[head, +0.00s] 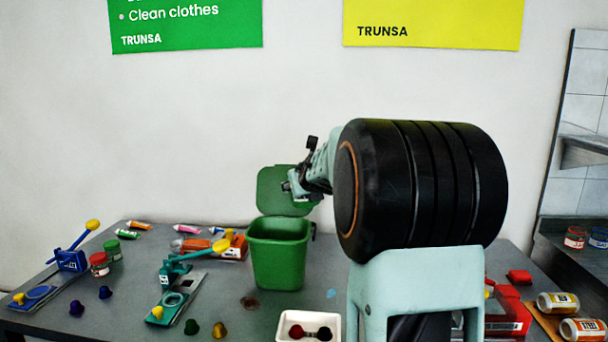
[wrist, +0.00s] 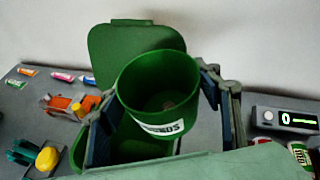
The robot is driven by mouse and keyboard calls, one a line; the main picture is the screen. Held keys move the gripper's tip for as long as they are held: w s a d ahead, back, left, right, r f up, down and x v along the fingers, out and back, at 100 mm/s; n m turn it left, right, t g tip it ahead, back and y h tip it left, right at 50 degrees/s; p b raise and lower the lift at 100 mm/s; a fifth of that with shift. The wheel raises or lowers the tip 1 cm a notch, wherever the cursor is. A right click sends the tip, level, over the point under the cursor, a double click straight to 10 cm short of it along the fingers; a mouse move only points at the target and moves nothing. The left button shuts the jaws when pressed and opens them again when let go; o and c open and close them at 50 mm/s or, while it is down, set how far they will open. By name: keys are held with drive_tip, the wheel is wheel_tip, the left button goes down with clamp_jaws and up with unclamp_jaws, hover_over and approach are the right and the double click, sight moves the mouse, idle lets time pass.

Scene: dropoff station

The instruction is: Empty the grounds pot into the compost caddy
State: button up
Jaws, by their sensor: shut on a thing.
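My gripper (wrist: 157,90) is shut on the green grounds pot (wrist: 160,126), with one finger on each side of it. The pot has a white label, partly readable. In the wrist view its mouth faces the camera, and a small brownish patch shows at the bottom inside. The green compost caddy (head: 279,256) stands on the table, its lid (head: 272,190) swung up at the back. In the wrist view the caddy (wrist: 78,152) lies below the pot and is partly hidden by it. In the head view my gripper (head: 296,186) is above the caddy, and I cannot make out the pot against the lid.
A teal tool (head: 172,272), an orange device (head: 232,246) and several small pods lie to the left. White jars (head: 558,302) lie at the right. A scale with a lit display (wrist: 284,119) is right of my gripper.

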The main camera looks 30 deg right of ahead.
drive_tip(key=shift+w+a+r+n+h+p, duration=0.15)
drive_tip(key=shift+n+h+p, duration=0.35)
drive_tip(key=shift+p, duration=2.25)
drive_tip(key=shift+s+a+r+n+h+p, duration=0.25)
drive_tip(key=shift+n+p, duration=0.45)
drive_tip(key=shift+p, duration=2)
